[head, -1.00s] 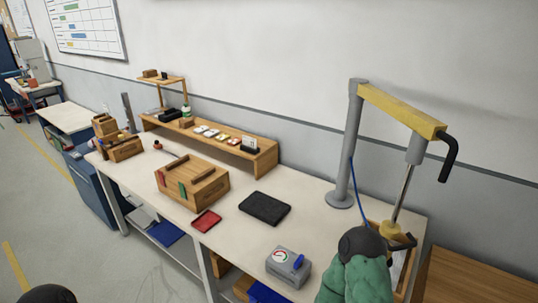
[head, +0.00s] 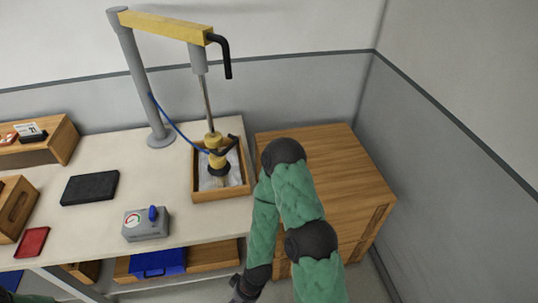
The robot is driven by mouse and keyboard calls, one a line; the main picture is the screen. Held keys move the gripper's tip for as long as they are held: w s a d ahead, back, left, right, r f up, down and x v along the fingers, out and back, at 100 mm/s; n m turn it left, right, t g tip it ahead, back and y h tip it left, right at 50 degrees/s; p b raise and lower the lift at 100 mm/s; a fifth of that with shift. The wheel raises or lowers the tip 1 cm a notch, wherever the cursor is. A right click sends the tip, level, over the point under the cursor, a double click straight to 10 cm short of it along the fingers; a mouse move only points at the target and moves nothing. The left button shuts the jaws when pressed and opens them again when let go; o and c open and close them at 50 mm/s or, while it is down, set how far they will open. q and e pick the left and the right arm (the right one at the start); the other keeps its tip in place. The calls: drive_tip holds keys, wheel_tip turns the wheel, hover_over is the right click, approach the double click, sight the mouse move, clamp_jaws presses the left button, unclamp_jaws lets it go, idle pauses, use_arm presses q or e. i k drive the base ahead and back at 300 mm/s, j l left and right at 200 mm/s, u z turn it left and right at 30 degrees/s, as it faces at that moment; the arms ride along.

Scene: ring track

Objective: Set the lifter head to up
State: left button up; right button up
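The lifter stands at the back of the bench, with a grey post, a yellow boom (head: 165,26) and a thin rod hanging down. The yellow lifter head (head: 214,148) with a black handle and dark cup hangs low at the rod's end, in or just over a wooden tray (head: 222,194) with pale contents. I cannot tell whether the cup touches them. A grey box (head: 145,224) with a gauge and a blue lever sits in front of the post. My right gripper (head: 238,296) is partly cut off at the bottom edge, below the bench front; its fingers are unclear. My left gripper is not in view.
A black pad (head: 90,188) and a red tray (head: 31,242) lie on the bench. Wooden drawers (head: 325,190) stand right of the bench, beside my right arm. Blue and wooden bins (head: 158,262) sit on the lower shelf. Walls close off the back and right.

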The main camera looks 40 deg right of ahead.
sight(219, 166)
drive_tip(key=z, duration=0.75)
